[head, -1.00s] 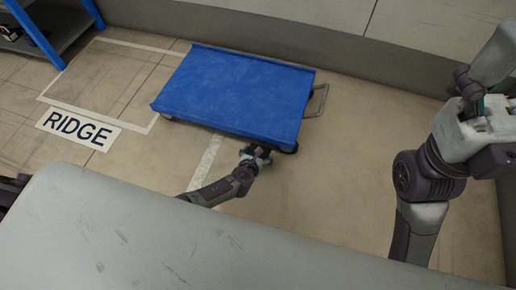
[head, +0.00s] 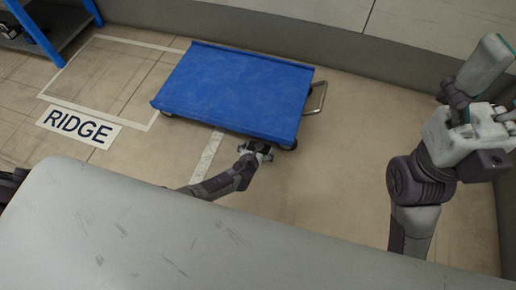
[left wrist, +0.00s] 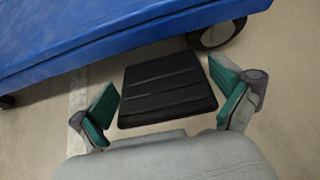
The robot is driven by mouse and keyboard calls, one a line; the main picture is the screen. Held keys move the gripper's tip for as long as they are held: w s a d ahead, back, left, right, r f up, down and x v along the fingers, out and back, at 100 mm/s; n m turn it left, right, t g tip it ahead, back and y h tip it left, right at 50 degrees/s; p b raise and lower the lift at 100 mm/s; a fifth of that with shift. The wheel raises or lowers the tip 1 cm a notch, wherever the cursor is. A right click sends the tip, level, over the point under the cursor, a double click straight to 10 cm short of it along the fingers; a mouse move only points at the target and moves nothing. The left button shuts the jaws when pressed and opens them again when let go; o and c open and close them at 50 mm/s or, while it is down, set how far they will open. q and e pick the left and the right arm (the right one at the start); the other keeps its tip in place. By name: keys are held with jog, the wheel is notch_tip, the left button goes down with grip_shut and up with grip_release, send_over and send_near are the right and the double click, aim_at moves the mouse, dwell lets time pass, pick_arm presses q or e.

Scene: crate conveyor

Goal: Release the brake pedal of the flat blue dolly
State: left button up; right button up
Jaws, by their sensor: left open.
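The flat blue dolly (head: 235,90) stands on the floor in the middle of the head view. Its blue deck also fills the upper left of the left wrist view (left wrist: 110,35). A ribbed black brake pedal (left wrist: 168,88) sticks out from under the dolly's near edge, beside a dark wheel (left wrist: 218,33). My left gripper (head: 256,151) is at that edge, low by the floor. In the left wrist view its two green-padded fingers (left wrist: 172,105) are open, one on each side of the pedal, with gaps showing. Whether the pedal is up or down is hard to tell. My right gripper is not clearly in view.
The dolly has a metal handle (head: 317,98) on its right. A floor sign reading RIDGE (head: 78,127) and a marked-out floor rectangle (head: 103,80) lie left. A blue shelf (head: 62,40) stands far left. A grey wall (head: 290,30) runs behind. Floor right of the dolly is clear.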

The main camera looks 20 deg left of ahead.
pick_arm(q)
jog(key=shift+s, duration=0.1)
jog(key=shift+s+r, duration=0.3)
jog(key=shift+s, duration=0.25)
jog(key=v, duration=1)
jog(key=shift+s+r, duration=0.15)
jog(key=shift+r, duration=0.15)
